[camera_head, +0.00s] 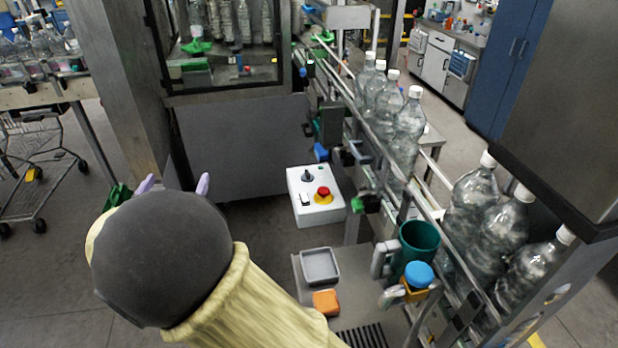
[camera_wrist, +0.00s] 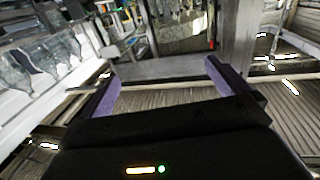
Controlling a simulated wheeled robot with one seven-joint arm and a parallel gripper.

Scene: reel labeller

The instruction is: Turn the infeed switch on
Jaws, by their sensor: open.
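A white control box (camera_head: 298,212) stands beside the conveyor in the head view. The control box is not clearly seen there.
Clear bottles (camera_head: 408,135) stand along the conveyor at right. A grey tray (camera_head: 320,265), an orange block (camera_head: 326,302) and a green cup (camera_head: 419,238) are near the front. A glazed machine cabinet (camera_head: 222,88) stands behind. Floor between my gripper and the box looks clear.

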